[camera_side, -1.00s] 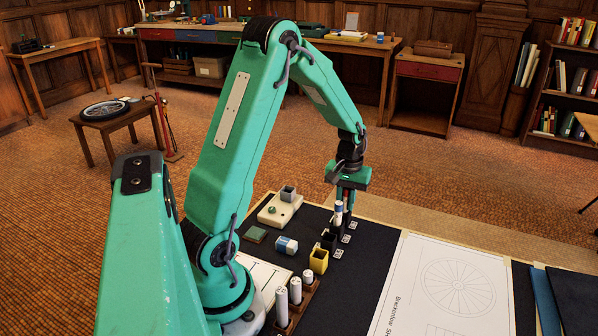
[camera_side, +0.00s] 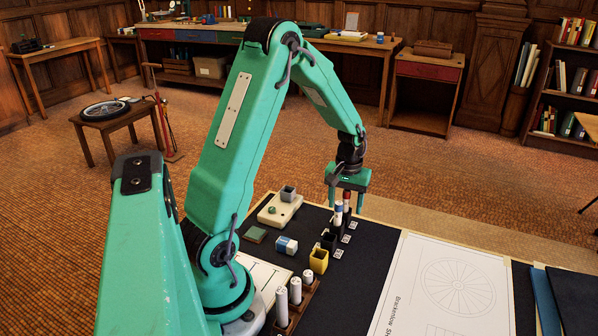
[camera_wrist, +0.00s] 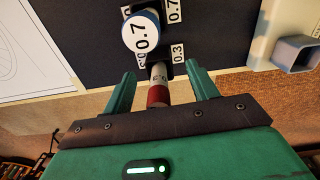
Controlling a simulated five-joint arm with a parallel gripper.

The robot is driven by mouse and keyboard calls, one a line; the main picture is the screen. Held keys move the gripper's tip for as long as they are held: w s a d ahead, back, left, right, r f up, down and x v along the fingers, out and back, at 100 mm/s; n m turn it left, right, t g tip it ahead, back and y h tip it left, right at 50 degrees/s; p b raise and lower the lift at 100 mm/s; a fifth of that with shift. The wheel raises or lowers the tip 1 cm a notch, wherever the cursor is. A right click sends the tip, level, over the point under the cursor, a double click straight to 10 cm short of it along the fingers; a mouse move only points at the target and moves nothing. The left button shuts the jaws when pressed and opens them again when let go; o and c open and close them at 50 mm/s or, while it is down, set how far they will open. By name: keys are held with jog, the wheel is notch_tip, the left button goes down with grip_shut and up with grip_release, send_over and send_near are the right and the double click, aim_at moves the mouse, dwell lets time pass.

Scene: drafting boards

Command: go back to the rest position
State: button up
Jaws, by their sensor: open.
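My gripper (camera_side: 346,205) is at the far end of the dark mat, its fingers spread apart. In the wrist view, my gripper (camera_wrist: 161,74) has a white pen with a red end (camera_wrist: 158,92) between its fingers, with gaps on both sides. That red-ended pen (camera_side: 347,198) stands upright in a dark holder in the side view. A white pen with a blue band (camera_side: 338,214) stands close beside it. In the wrist view, the blue-rimmed pen (camera_wrist: 142,32) shows a 0.7 label on its end.
A yellow open block (camera_side: 319,261), a blue-and-white piece (camera_side: 287,245) and a rack of white tubes (camera_side: 295,291) are nearer my base. A pale block with a grey cup (camera_side: 288,193) stands left. A drawing sheet (camera_side: 440,290) lies right.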

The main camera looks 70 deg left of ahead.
jog(key=shift+r, duration=0.1)
jog(key=shift+r, duration=3.4)
jog(key=shift+r, duration=0.1)
jog(key=shift+d+r, duration=0.2)
jog(key=s+d+r+m+t, duration=0.2)
jog(key=s+d+r+m, duration=0.2)
jog(key=d, duration=0.5)
jog(key=s+d+r+m+t, duration=0.3)
jog(key=s+d+r+m, duration=0.2)
jog(key=s+d+r, duration=0.3)
jog(key=shift+s+d+r+m+t, duration=0.35)
jog(key=shift+s+d, duration=0.55)
jog(key=shift+s, duration=0.15)
